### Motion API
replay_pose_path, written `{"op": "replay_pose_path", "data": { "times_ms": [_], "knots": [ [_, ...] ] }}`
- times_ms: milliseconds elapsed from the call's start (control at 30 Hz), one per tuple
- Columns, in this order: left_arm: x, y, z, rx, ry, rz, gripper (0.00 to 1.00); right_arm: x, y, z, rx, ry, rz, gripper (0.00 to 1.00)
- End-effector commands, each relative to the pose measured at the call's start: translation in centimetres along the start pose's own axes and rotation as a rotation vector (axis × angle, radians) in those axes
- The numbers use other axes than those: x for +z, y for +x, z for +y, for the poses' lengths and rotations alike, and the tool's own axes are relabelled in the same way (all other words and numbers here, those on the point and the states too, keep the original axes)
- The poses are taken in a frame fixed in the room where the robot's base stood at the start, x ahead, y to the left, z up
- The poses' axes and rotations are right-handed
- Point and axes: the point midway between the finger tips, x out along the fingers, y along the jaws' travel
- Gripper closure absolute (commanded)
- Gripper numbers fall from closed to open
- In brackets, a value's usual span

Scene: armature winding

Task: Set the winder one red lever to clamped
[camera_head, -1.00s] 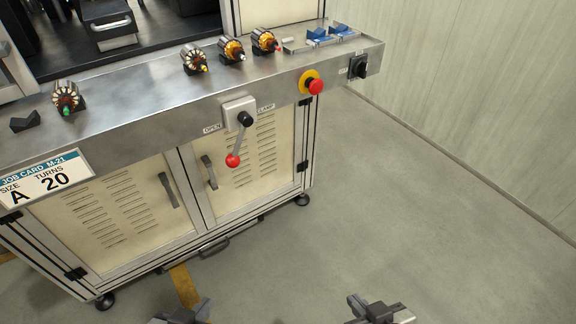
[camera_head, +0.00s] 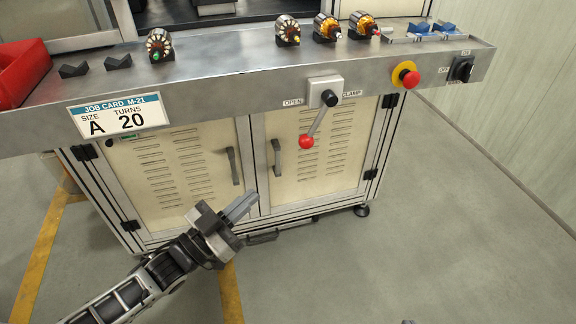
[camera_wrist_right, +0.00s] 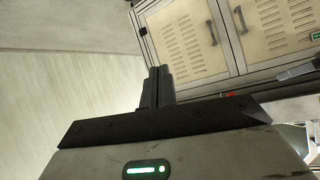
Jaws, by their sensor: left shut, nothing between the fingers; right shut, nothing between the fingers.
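The red lever (camera_head: 307,141) hangs from a grey pivot plate (camera_head: 325,91) on the front face of the winder's bench. Its red ball end points down and slightly left. The plate has an OPEN label (camera_head: 293,102) at its left and a CLAMP label (camera_head: 352,93) at its right. My left gripper (camera_head: 246,204) is shut and empty, in front of the lower cabinet doors, below and left of the red ball, not touching it. My right gripper (camera_wrist_right: 157,88) shows in the right wrist view, shut and empty, with the cabinet doors beyond it.
A red emergency button (camera_head: 409,77) and a black switch (camera_head: 461,69) sit right of the lever. Armatures (camera_head: 288,31) stand on the bench top (camera_head: 220,62). A job card (camera_head: 118,115) reads size A, 20 turns. A red bin (camera_head: 22,72) is at left. Open floor lies at right.

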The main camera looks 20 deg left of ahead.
Motion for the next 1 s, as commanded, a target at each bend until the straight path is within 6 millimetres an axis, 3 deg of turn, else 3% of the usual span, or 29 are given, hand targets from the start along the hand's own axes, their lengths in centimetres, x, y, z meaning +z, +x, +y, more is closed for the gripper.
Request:
{"op": "replay_pose_path", "data": {
  "times_ms": [100, 200, 633, 767, 1000],
  "knots": [
    [-1.1, 0.1, -1.9, 0.073, 0.030, 0.135, 1.00, 0.7, 0.5, 0.0, -0.007, 0.013, 0.012, 1.00],
    [-2.0, 0.0, -2.5, 0.102, 0.036, 0.188, 1.00, 0.5, 0.5, -0.1, -0.010, 0.019, 0.017, 1.00],
    [-2.5, 0.5, -2.5, 0.107, 0.036, 0.202, 1.00, 0.3, 0.3, -0.1, -0.010, 0.019, 0.017, 1.00],
    [-3.0, 2.2, -2.4, 0.106, 0.035, 0.205, 1.00, 0.1, 0.2, -0.2, -0.010, 0.020, 0.017, 1.00],
    [-4.0, 7.1, -1.8, 0.107, 0.037, 0.205, 1.00, 0.2, 0.1, -0.2, -0.010, 0.022, 0.004, 1.00]
  ]
}}
